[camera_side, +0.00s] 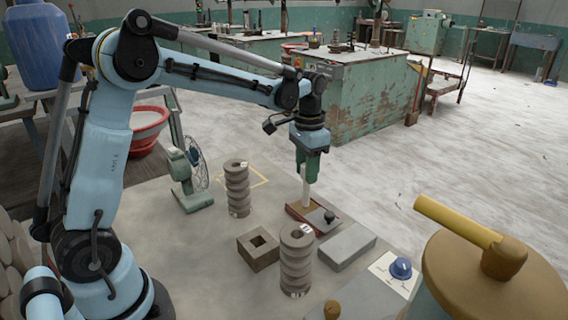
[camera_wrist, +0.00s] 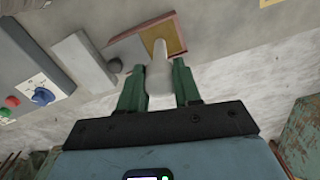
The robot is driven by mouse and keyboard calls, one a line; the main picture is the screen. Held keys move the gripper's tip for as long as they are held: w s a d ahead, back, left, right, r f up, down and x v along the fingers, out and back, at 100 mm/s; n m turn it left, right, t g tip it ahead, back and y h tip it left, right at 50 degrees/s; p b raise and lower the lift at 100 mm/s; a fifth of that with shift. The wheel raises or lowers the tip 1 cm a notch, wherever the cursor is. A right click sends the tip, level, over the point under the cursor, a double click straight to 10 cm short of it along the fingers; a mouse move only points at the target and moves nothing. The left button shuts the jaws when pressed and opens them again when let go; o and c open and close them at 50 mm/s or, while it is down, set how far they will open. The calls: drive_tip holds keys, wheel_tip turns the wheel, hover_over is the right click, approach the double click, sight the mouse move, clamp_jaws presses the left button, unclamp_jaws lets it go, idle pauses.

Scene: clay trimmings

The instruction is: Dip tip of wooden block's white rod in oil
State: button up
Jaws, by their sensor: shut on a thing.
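My gripper (camera_side: 309,168) points down over a shallow red-rimmed tray (camera_side: 292,211). It is shut on a white rod (camera_side: 304,190), which hangs upright below the green fingers. In the wrist view, the rod (camera_wrist: 160,58) lies between the fingertips (camera_wrist: 159,72). The tray (camera_wrist: 174,15) has a yellow-brown area, likely the oil (camera_wrist: 176,33), and a grey part beside it. The rod's lower end is over or in the yellow-brown area; I cannot tell whether it touches the oil. I cannot make out the wooden block.
A black knob (camera_side: 329,217) stands at the tray's near edge. A grey slab (camera_side: 347,247), two ring stacks (camera_side: 296,262) (camera_side: 237,190), a square block with a hole (camera_side: 258,248), a small fan (camera_side: 190,180) and a blue-knobbed control panel (camera_side: 400,268) surround the work.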

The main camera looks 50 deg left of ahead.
drive_tip(key=shift+r, duration=3.25)
drive_tip(key=shift+s, duration=0.1)
